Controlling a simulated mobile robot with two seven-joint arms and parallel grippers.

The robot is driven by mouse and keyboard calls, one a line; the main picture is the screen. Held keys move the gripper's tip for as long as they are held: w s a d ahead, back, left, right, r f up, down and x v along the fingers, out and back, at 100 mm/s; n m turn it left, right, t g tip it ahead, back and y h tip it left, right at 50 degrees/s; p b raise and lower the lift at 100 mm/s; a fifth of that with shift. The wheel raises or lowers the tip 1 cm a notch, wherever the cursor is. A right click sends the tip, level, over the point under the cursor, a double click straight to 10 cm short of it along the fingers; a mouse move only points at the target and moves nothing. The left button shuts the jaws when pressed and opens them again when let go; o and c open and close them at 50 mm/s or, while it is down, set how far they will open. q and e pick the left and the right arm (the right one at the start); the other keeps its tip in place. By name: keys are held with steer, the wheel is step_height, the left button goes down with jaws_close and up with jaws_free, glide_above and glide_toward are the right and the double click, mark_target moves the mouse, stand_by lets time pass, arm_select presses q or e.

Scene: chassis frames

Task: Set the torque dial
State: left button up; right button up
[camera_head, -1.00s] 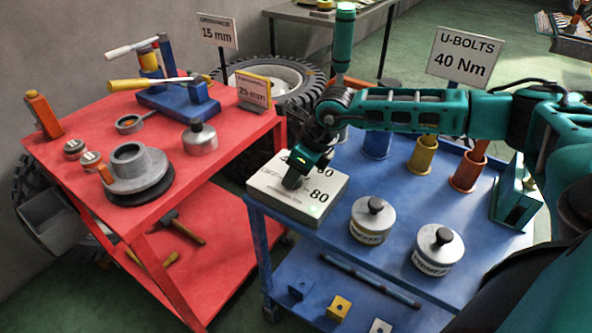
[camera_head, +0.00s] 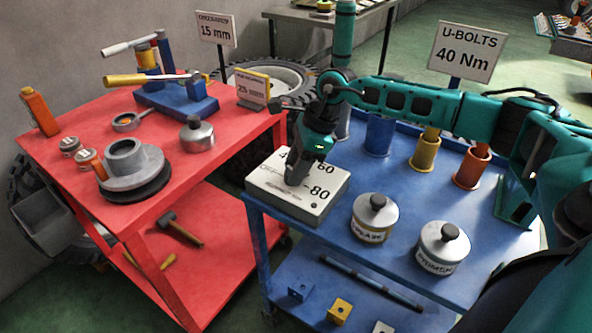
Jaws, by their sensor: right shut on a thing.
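The torque dial box (camera_head: 319,211) is a pale box with numbers on its top, among them 60 and 80. It sits at the left corner of the blue cart (camera_head: 272,240). My right gripper (camera_head: 293,182) reaches down onto the middle of the box's top and is shut on the dial's knob, which the fingers hide. The arm hides part of the scale, so the dial's setting cannot be read. A sign (camera_head: 466,51) behind the cart reads U-BOLTS 40 Nm. My left gripper is not in view.
Two lidded tins (camera_head: 374,228) stand right of the box. Blue, yellow and orange cups (camera_head: 425,152) line the cart's back. The red cart (camera_head: 78,200) at left holds a torque wrench (camera_head: 140,80), a grey hub (camera_head: 132,170) and small containers.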

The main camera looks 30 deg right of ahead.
steer(key=n+g+b, duration=0.1)
steer(key=n, duration=0.2)
steer(key=shift+w+n+y+b, duration=0.15)
steer(key=shift+n+y+b, duration=0.15)
steer(key=shift+n+b, duration=0.1)
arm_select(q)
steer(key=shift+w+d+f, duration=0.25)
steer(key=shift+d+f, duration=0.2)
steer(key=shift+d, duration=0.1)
arm_select(e)
steer(key=shift+n+g, duration=0.4)
steer(key=shift+n, duration=0.1)
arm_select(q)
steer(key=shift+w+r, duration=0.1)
arm_select(e)
steer(key=o, duration=1)
arm_select(q)
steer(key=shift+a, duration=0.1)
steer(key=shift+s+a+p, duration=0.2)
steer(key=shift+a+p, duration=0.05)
steer(key=shift+p, duration=0.05)
arm_select(e)
steer(key=v, duration=1.3)
